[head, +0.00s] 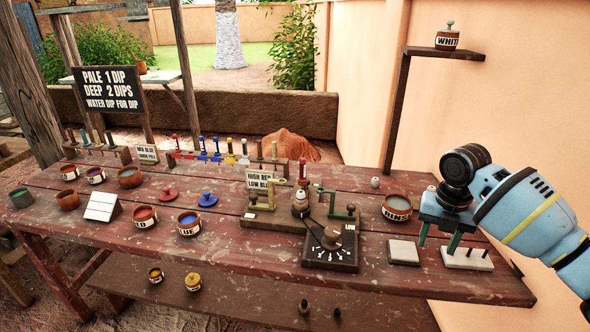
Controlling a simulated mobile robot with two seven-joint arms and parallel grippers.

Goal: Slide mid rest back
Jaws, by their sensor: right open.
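A wooden fixture (258,218) stands at the middle of the red table, with a brush-like upright (300,203) with a red tip at its centre. An olive bracket arm (262,197) stands on its left side and a green bracket arm (343,213) on its right. I cannot tell which part is the mid rest. A dark dial block (330,250) with a pointer and the word LOW sits in front. My right gripper (438,240) is open and empty, fingers down, above the table's right end, well right of the fixture. My left gripper is not in view.
A labelled bowl (397,208) stands behind the tile. Paint pots, lids and brush racks fill the left half.

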